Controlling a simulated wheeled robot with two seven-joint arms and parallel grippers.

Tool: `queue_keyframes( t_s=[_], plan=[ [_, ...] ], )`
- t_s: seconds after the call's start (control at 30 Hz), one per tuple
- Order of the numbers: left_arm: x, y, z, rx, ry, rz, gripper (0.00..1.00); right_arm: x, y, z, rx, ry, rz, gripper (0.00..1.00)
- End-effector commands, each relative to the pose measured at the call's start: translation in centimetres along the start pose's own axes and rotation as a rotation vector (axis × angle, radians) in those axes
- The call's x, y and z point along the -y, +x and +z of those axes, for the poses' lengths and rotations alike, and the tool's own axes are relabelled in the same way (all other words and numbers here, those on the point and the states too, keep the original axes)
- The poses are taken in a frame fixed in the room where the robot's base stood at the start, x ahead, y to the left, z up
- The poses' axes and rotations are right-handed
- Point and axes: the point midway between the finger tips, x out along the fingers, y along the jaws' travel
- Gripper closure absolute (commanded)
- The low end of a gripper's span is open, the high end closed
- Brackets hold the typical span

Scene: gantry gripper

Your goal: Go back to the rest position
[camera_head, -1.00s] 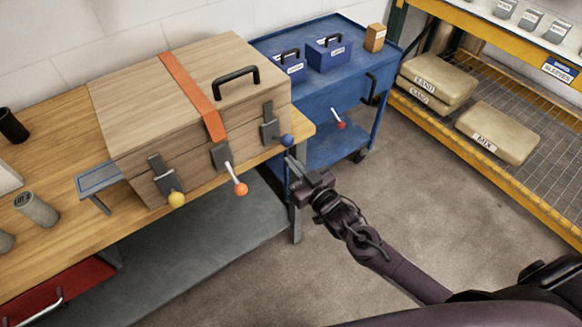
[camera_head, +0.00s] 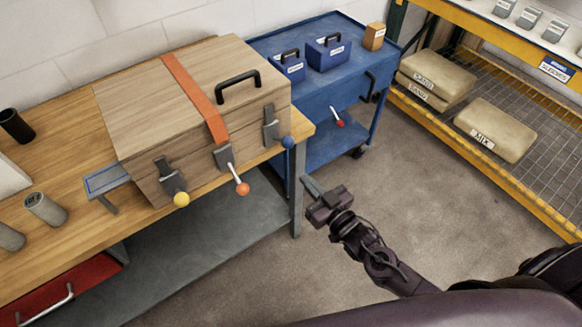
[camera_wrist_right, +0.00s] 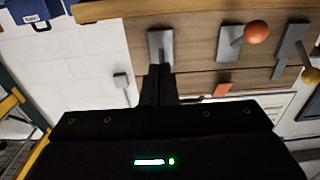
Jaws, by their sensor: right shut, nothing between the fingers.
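My right gripper (camera_head: 311,186) is shut and empty. In the head view it hangs in the air in front of the workbench's right corner, apart from the wooden case (camera_head: 205,95). The case lies on the bench with an orange strap (camera_head: 190,90) over it and latches with blue (camera_head: 288,142), orange (camera_head: 243,188) and yellow (camera_head: 181,199) knobs on its front. In the right wrist view, the shut fingers (camera_wrist_right: 159,80) point towards the wooden front, with the orange knob (camera_wrist_right: 257,32) to their right. My left gripper is not in view.
A blue cart (camera_head: 335,75) stands right of the bench (camera_head: 75,150), with blue boxes on top and a red-knobbed lever (camera_head: 340,122). A yellow rack (camera_head: 520,190) holds sacks at the right. Open floor (camera_head: 440,190) lies between the rack and my right arm.

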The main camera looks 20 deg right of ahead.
Motion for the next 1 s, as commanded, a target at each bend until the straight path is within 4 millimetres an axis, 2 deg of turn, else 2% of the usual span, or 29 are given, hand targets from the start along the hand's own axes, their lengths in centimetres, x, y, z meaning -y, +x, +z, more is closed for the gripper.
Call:
queue_keyframes(
  t_s=[0.37, 0.47, 0.57, 0.67, 0.7, 0.8, 0.87, 0.9, 0.97, 1.0],
  plan=[
    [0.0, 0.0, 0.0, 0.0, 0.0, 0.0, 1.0, 0.0, 0.0, 0.0, 0.001, 0.0, 0.0, 1.0],
    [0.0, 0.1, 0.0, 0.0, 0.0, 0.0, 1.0, -0.3, -0.2, 1.3, 0.029, -0.003, 0.011, 1.0],
    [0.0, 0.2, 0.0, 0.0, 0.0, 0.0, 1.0, -1.3, -1.0, 5.0, 0.115, -0.013, 0.045, 1.0],
    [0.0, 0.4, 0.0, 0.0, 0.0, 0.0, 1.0, -2.7, -2.9, 11.1, 0.264, -0.027, 0.096, 1.0],
    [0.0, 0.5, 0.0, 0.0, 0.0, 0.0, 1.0, -3.1, -4.1, 13.9, 0.336, -0.031, 0.117, 1.0],
    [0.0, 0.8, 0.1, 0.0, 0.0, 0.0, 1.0, -3.8, -7.8, 20.8, 0.52, -0.036, 0.16, 1.0],
    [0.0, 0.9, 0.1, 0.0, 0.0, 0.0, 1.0, -3.8, -10.4, 24.6, 0.632, -0.035, 0.179, 1.0],
    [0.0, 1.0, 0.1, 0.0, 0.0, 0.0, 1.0, -3.7, -12.4, 27.0, 0.707, -0.033, 0.189, 1.0],
    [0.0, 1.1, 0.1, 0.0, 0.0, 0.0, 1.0, -3.1, -15.4, 30.4, 0.818, -0.025, 0.198, 1.0],
    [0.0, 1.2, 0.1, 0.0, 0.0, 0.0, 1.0, -2.6, -17.6, 32.5, 0.893, -0.019, 0.201, 1.0]
  ],
)
